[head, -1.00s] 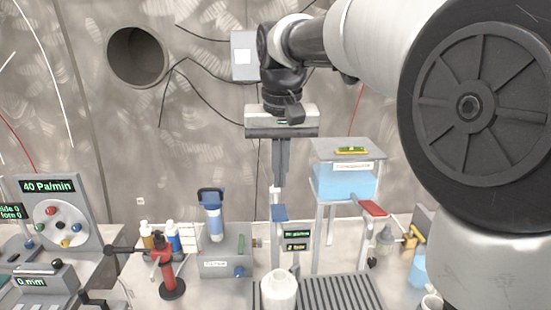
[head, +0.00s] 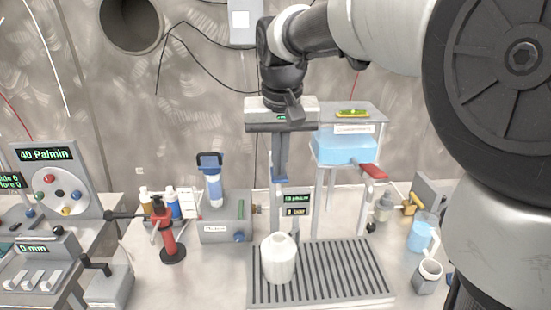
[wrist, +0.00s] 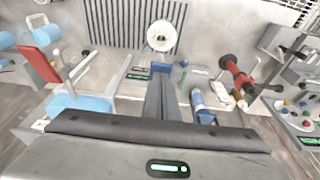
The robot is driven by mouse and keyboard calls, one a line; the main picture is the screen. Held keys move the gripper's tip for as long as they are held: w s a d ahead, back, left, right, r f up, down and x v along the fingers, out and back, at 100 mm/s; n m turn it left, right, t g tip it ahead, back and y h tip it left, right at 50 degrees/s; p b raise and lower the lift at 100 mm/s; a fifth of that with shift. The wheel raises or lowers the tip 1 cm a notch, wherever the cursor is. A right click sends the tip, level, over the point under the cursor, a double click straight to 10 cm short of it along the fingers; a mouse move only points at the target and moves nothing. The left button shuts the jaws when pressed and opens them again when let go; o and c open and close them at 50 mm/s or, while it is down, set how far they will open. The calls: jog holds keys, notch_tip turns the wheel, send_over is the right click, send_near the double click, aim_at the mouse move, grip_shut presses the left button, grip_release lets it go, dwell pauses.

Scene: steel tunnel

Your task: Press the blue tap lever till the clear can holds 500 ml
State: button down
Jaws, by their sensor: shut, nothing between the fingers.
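The can (head: 279,262) stands upright on the slatted drip tray below the tap; it looks whitish and its fill level cannot be read. It also shows in the wrist view (wrist: 161,36). My gripper (head: 280,181) is shut and empty, pointing down at the tap. The blue tap lever (wrist: 161,67) shows just beyond my fingertips (wrist: 161,76) in the wrist view. In the head view my fingers mostly hide it. Whether they touch it I cannot tell.
A red lever (head: 374,171) is at the right, by the stand with a blue water tank (head: 345,148). A blue-topped filter (head: 211,180) and a red device (head: 165,238) stand left. A jug with blue liquid (head: 423,232) and a mug (head: 428,275) stand right. The drip tray (head: 345,275) is otherwise clear.

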jog(key=shift+s+f+t+b, duration=0.35)
jog(key=shift+f+t+b, duration=0.2)
jog(key=shift+b, duration=0.75)
jog(key=shift+s+f+t+b, duration=0.35)
jog(key=shift+f+t+b, duration=0.2)
jog(key=shift+b, duration=0.75)
jog(key=shift+s+f, duration=0.1)
jog(key=shift+f, duration=0.05)
jog(key=shift+r, duration=0.2)
dwell(3.6)
jog(key=shift+r+p, duration=0.8)
jog(key=shift+r+p, duration=0.45)
jog(key=shift+r, duration=0.05)
jog(key=r+p, duration=0.2)
jog(key=w+r+p, duration=0.1)
jog(key=r, duration=0.1)
jog(key=shift+r+p, duration=0.2)
jog(key=shift+p, duration=0.15)
jog(key=w+v, duration=0.1)
jog(key=v, duration=0.7)
jog(key=shift+r+p, duration=0.35)
jog(key=shift+r, duration=0.2)
